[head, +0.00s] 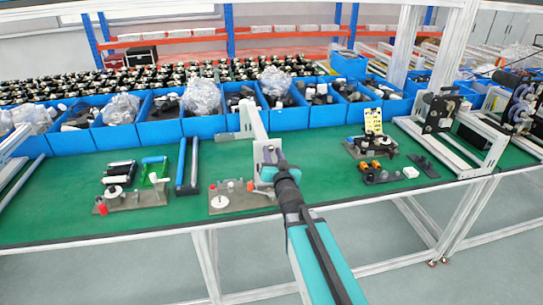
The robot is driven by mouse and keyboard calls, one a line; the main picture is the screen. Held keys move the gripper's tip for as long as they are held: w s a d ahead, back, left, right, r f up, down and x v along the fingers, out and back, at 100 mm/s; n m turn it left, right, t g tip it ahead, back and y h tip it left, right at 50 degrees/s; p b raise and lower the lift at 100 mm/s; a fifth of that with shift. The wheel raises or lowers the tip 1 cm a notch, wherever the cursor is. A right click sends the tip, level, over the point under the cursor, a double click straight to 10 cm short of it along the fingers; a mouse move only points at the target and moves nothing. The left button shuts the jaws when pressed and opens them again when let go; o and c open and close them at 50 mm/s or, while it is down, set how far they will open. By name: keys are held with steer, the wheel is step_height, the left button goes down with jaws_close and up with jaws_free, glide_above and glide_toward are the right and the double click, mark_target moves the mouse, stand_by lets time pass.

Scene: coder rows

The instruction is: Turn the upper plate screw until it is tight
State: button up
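A light grey upright plate (258,152) stands at the middle of the green bench, behind the end of my arm. Small dark marks show on it, but I cannot tell which is the upper screw or how tight it is. My gripper (268,172) is at the plate's lower part, seen from behind along the arm. Its fingertips are too small and partly hidden, so I cannot tell whether they touch a screw or hold anything. A grey base plate (232,208) with a white disc and small red parts lies just left of my gripper.
Blue bins (210,127) with parts and plastic bags line the bench's back. A fixture with a green part (148,182) and blue bars (187,165) stand left. Another fixture (372,146), orange-topped parts (375,168) and an aluminium frame (483,155) stand right. Green bench surface (320,165) is clear between.

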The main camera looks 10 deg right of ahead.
steer(key=n+b, duration=0.3)
steer(key=n, duration=0.1)
steer(key=shift+f, duration=0.2)
steer(key=n+b, duration=0.1)
steer(key=n, duration=0.3)
steer(key=shift+r, duration=0.2)
steer(key=shift+c, duration=0.5)
jaws_close()
steer(key=m+p, duration=0.2)
steer(key=m, duration=0.2)
steer(key=shift+r, duration=0.2)
steer(key=shift+o, duration=0.5)
jaws_free()
steer(key=shift+f, duration=0.2)
steer(key=shift+s+p, duration=1.2)
steer(key=shift+p, duration=1.6)
steer(key=shift+s+p, duration=1.2)
steer(key=shift+p, duration=2.45)
